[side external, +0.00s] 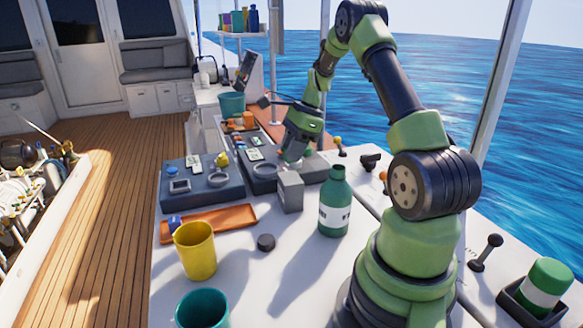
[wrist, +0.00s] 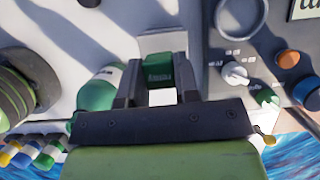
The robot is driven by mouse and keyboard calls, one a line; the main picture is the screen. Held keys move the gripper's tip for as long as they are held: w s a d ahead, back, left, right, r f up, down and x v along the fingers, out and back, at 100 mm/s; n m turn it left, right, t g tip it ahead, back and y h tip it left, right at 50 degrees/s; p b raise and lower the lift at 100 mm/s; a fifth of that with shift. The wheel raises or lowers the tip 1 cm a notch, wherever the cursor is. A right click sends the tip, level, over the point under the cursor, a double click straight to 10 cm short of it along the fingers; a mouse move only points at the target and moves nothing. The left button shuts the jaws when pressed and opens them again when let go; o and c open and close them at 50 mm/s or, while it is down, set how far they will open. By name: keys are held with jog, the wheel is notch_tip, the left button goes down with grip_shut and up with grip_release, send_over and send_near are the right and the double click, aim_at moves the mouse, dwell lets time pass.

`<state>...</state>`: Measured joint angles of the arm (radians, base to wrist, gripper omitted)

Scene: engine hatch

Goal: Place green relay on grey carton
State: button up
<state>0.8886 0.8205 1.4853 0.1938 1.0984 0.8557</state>
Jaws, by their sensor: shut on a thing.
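My gripper (wrist: 157,92) is shut on the green relay (wrist: 158,70), a small green block with pale lettering, in the wrist view. In the side external view my gripper (side external: 292,163) points down just behind and above the grey carton (side external: 290,192), and the relay is too small to make out clearly there. The carton is a small upright grey box on the white worktop. Its pale top (wrist: 163,42) shows just past the relay in the wrist view. I cannot tell whether relay and carton touch.
A green bottle (side external: 335,205) stands close right of the carton. Dark grey panels (side external: 205,192) with dials lie behind and left. An orange tray (side external: 208,224), a yellow cup (side external: 195,252), a black puck (side external: 266,242) and a teal cup (side external: 202,310) stand nearer. The front middle worktop is clear.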

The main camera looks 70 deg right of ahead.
aim_at(292, 177)
jog(key=shift+f, duration=2.2)
jog(key=o, duration=0.9)
jog(key=shift+f, duration=0.15)
